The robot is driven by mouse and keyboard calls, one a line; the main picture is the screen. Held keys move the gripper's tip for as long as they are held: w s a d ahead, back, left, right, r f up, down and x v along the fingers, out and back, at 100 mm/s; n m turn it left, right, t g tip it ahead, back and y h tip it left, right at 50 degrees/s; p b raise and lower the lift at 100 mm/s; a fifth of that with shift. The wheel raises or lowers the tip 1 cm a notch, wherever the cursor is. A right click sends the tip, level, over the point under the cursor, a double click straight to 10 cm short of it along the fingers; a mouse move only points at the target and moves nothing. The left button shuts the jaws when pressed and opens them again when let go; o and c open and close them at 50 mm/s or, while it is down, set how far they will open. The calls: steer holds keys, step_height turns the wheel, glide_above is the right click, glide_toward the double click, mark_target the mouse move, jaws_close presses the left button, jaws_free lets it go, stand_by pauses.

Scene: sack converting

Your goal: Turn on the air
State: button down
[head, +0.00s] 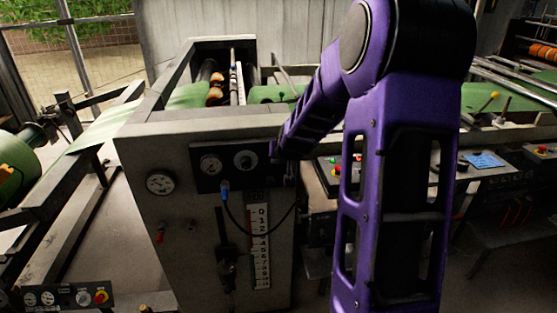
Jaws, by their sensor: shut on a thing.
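A black panel (208,171) with two round dials is on the front of the grey machine housing (140,150). A blue fitting (224,184) under the panel has a dark hose (262,234) curving to the right. My purple arm reaches in from the right, and my gripper (276,151) is at the panel's right end. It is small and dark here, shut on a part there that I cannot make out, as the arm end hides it.
A white number scale (259,246) and a round gauge (160,183) are on the housing. A button console (330,172) stands behind my arm. Green web (100,128) runs over rails at left. A small control box (70,296) is at lower left.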

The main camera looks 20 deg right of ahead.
steer(key=c, duration=0.9)
jaws_free()
